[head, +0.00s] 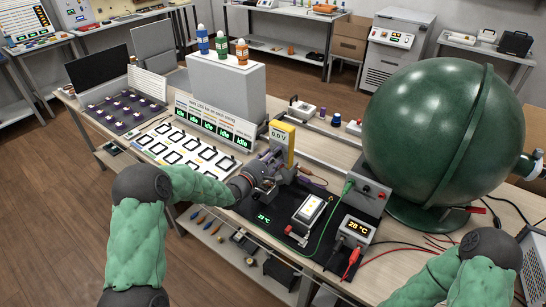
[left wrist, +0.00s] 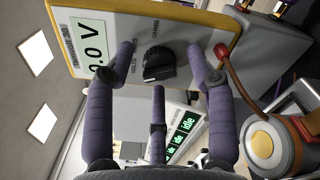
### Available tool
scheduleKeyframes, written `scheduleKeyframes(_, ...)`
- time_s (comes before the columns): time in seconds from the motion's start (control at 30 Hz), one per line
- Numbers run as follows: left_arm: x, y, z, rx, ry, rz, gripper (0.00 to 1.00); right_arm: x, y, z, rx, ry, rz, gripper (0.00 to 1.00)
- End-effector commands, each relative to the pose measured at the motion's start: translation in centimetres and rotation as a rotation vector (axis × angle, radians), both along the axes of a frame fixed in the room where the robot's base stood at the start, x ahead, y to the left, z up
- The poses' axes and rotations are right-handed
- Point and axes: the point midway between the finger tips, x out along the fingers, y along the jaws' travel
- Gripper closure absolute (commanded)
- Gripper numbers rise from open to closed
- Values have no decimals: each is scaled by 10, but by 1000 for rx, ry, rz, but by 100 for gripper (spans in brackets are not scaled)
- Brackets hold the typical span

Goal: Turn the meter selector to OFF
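The meter (head: 283,141) is a yellow-edged box standing on the bench, and its display reads 0.0 V. In the left wrist view the meter's pale face (left wrist: 190,25) fills the top, tilted. Its selector (left wrist: 159,65) is a black knob with VOLTS and OHMS printed near it; I cannot tell which mark it points to. My left gripper (head: 268,174) is at the meter's front. In the left wrist view its purple fingers (left wrist: 163,55) are spread, one each side of the knob and a third below, with visible gaps. My right gripper is out of view; only its arm shows.
A large green sphere (head: 445,125) stands right of the meter. A black mat (head: 262,222) with a lit lamp box (head: 308,212) and a 28 °C unit (head: 355,232) lies in front. Cables with a red plug (left wrist: 222,50) run beside the meter. Panels marked idle (head: 215,124) stand left.

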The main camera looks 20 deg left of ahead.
Motion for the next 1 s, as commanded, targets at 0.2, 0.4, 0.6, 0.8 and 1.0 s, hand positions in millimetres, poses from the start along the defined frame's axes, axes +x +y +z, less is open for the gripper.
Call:
scheduleKeyframes(0.2,0,0,0,0,0,0,100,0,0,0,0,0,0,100)
scheduleKeyframes(0.4,0,0,-1,-4,3,0,100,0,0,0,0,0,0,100)
scheduleKeyframes(0.6,-1,0,0,-49,21,0,100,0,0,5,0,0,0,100)
scheduleKeyframes(0.8,-1,0,0,-161,62,1,100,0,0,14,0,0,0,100)
scheduleKeyframes(1.0,-1,0,0,-326,123,1,100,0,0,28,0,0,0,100)
